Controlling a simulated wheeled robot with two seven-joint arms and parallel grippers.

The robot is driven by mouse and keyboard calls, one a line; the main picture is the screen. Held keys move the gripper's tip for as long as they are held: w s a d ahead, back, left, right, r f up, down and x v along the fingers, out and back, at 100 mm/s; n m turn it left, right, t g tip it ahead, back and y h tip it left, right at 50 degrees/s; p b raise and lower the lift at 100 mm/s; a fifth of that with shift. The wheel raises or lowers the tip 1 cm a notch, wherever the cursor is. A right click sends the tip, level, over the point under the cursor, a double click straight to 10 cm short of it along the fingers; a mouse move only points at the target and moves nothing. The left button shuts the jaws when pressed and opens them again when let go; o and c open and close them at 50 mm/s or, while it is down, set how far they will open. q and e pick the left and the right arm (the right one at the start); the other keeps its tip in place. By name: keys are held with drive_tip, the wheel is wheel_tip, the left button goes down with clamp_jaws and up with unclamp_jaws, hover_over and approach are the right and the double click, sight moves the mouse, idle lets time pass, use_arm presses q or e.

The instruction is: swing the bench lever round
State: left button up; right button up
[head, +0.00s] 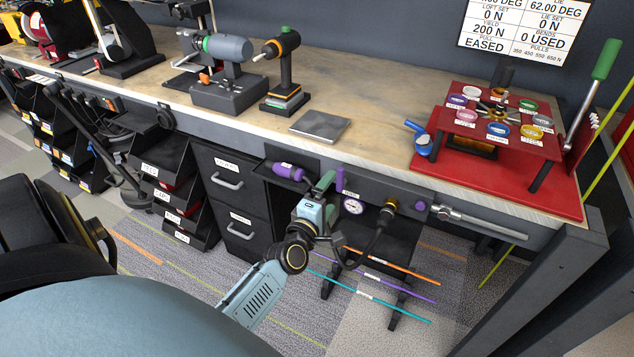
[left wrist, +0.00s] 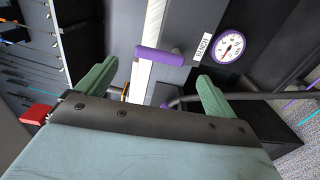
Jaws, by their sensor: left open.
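A short purple lever handle (head: 340,179) is at the bench's front edge, beside a label and a round gauge. In the left wrist view the purple handle (left wrist: 160,56) lies crosswise between and just beyond my fingertips. My left gripper (head: 329,196) is below the bench front, close to that handle. Its two green fingers (left wrist: 157,72) are spread wide, with nothing held between them. Whether a finger touches the handle I cannot tell. My right gripper is not in view.
The round gauge (head: 353,206) sits right of the handle. A steel bar (head: 480,222) juts out along the bench front. A purple-handled tool (head: 287,171) lies at left, above black drawers (head: 230,205). Coloured rods (head: 390,282) stick out below. A red stand (head: 470,150) is on the bench.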

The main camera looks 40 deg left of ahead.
use_arm(q)
drive_tip(key=v, duration=0.6)
drive_tip(key=shift+s, duration=0.2)
drive_tip(key=shift+d, duration=0.1)
drive_tip(key=s+d+f+m+g+h, duration=0.1)
drive_tip(key=s+d+f+m+g, duration=0.2)
drive_tip(key=f, duration=0.6)
drive_tip(key=s+d+f+m+g+h, duration=0.2)
drive_tip(key=s+d+f+m, duration=0.15)
drive_tip(key=f, duration=0.55)
drive_tip(key=s+d+f+m+g+h, duration=0.1)
drive_tip(key=s+d+f+m+g, duration=0.1)
drive_tip(key=s+f+m, duration=0.45)
drive_tip(key=s+f+m+g, duration=0.3)
drive_tip(key=s+f, duration=0.3)
drive_tip(key=s, duration=0.2)
drive_tip(key=s+d+f+m+g, duration=0.1)
drive_tip(key=s+f+m+g, duration=0.2)
drive_tip(key=s, duration=0.6)
drive_tip(key=s+f+m+g, duration=0.3)
drive_tip(key=s+f+m, duration=0.1)
drive_tip(key=s+f, duration=0.4)
drive_tip(key=shift+s+d+f+g, duration=0.25)
drive_tip(key=shift+s+f+g, duration=0.05)
drive_tip(key=shift+s, duration=0.25)
drive_tip(key=shift+w, duration=0.1)
drive_tip(key=shift+c, duration=0.3)
